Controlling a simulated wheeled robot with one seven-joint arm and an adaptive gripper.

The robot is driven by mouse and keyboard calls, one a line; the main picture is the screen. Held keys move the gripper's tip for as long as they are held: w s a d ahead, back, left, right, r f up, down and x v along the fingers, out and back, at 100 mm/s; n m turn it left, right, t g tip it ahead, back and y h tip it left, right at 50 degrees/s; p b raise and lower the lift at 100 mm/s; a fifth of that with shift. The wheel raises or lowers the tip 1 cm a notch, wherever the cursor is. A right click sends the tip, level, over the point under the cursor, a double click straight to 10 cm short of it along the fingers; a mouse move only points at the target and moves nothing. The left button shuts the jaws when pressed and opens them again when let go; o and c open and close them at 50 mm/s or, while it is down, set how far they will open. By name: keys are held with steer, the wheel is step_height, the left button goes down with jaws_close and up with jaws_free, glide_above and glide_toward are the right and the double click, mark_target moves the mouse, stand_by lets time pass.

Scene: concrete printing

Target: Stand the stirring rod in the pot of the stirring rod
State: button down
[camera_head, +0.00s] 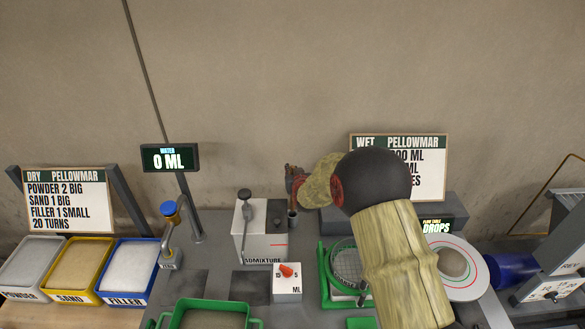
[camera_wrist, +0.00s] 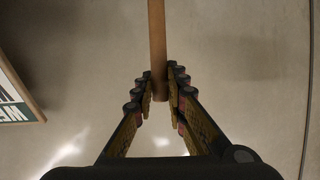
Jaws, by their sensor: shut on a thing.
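My gripper (camera_head: 294,178) is shut on the wooden stirring rod, held near one end. In the wrist view, the rod (camera_wrist: 157,45) is a plain brown stick between the fingertips (camera_wrist: 160,88), running out past the top edge. In the head view, the gripper is above a small dark grey pot (camera_head: 292,218), just right of the white admixture box. The rod is mostly hidden or too small there. Some brown shows at the pot's mouth, but I cannot tell whether the rod's lower end is inside. The pot is not visible in the wrist view.
The admixture dispenser (camera_head: 250,244) stands close left of the pot. A red-knobbed dial box (camera_head: 287,292) and a green tray (camera_head: 253,322) are in front. A round white plate (camera_head: 470,285) is at right. Signs (camera_head: 422,160) stand behind. My arm covers the right middle.

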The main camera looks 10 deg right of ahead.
step_height(320, 180, down, 7)
steer(key=b, duration=0.5)
steer(key=shift+r, duration=0.15)
steer(key=c, duration=1.7)
jaws_free()
steer(key=shift+c, duration=0.2)
steer(key=shift+s, duration=0.1)
steer(key=v, duration=1.1)
steer(key=shift+s+r, duration=0.1)
steer(key=shift+s, duration=0.3)
steer(key=shift+r, duration=0.1)
